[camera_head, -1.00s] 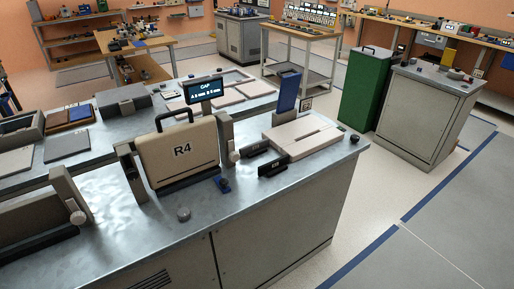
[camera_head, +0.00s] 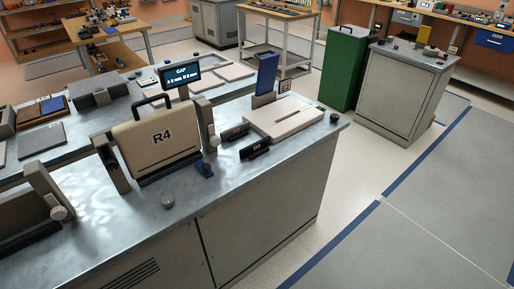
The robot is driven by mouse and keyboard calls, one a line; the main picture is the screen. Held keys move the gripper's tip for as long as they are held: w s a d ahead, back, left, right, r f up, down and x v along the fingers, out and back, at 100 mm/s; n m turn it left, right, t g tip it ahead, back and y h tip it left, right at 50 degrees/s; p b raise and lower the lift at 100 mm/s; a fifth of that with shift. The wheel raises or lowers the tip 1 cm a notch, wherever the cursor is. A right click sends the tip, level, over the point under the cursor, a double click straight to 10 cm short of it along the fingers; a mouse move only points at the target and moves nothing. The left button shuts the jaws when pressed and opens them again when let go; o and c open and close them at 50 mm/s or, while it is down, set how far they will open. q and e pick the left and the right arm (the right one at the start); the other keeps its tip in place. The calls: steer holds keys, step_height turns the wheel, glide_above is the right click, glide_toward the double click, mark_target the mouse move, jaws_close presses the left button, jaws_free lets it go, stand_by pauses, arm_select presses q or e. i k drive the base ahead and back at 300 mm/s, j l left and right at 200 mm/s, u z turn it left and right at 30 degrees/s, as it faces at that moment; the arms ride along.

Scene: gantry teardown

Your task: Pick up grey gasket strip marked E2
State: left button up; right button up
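I cannot make out a grey gasket strip marked E2 in the head view. Two small dark pieces with pale markings, the back one (camera_head: 235,132) and the front one (camera_head: 255,149), lie on the metal bench (camera_head: 240,185) beside a pale flat block (camera_head: 285,118). Their lettering is too small to read. A beige case marked R4 (camera_head: 158,140) stands upright in a clamp-like holder on the bench. Neither of my grippers is in view.
A display reading GAP (camera_head: 180,74) stands behind the case. A blue upright plate (camera_head: 267,74) is behind the pale block. A green bin (camera_head: 345,68) and a grey cabinet (camera_head: 400,100) stand beyond the bench. The floor at right is clear.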

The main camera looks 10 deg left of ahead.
mark_target(225, 136)
steer(key=u, duration=0.5)
steer(key=i+l+u, duration=0.3)
steer(key=l+u, duration=0.3)
steer(key=l, duration=0.2)
steer(key=i+l+u, duration=0.1)
steer(key=l+u, duration=0.2)
steer(key=l, duration=0.15)
